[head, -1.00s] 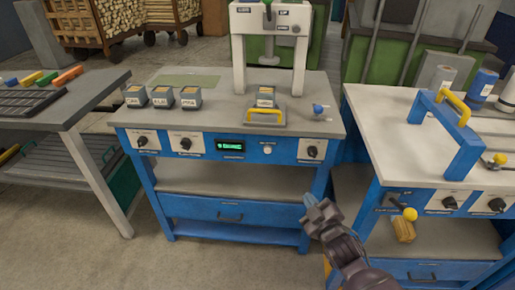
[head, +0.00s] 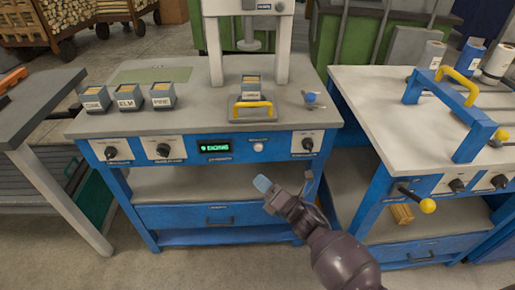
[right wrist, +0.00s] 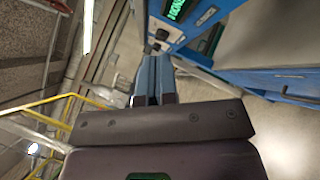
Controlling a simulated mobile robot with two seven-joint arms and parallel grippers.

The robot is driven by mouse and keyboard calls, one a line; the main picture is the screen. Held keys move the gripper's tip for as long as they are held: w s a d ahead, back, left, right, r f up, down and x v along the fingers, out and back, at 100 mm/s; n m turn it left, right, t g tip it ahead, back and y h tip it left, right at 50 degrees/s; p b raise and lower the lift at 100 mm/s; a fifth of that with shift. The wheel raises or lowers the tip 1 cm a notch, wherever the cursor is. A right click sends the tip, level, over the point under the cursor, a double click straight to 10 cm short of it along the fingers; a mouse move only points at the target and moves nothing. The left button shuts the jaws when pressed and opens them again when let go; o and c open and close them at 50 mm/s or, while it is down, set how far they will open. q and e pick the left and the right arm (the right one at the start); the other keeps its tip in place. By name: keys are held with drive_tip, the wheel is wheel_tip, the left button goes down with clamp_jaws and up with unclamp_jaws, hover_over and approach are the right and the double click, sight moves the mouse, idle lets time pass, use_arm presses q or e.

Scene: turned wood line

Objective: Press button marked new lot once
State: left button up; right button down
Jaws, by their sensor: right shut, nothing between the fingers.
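A small round white button (head: 258,146) is on the blue front panel of the middle bench, right of a green-lit display (head: 215,147). The label below the button is too small to read. My right gripper (head: 263,184) is shut and empty, in front of the bench, below the button and apart from it. In the right wrist view its closed blue fingertips (right wrist: 153,68) point toward the blue panel, where the green display (right wrist: 176,9) shows at the top. The button cannot be made out in that view. My left gripper is not in view.
Dark knobs (head: 111,152) sit left of the display and another knob (head: 308,144) right of the button. Blocks marked ELM and PINE (head: 162,97) and a yellow-handled fixture (head: 252,108) stand on top. A right-hand bench carries a yellow-knobbed lever (head: 427,206).

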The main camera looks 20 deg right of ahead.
sight(258, 148)
idle(0.3)
drive_tip(key=w, duration=0.3)
drive_tip(key=w+d+b, duration=0.1)
drive_tip(key=w, duration=0.1)
drive_tip(key=w+d+b, duration=0.1)
drive_tip(key=w, duration=0.2)
drive_tip(key=shift+w+d, duration=0.2)
drive_tip(key=shift+w, duration=0.1)
idle(0.5)
idle(0.7)
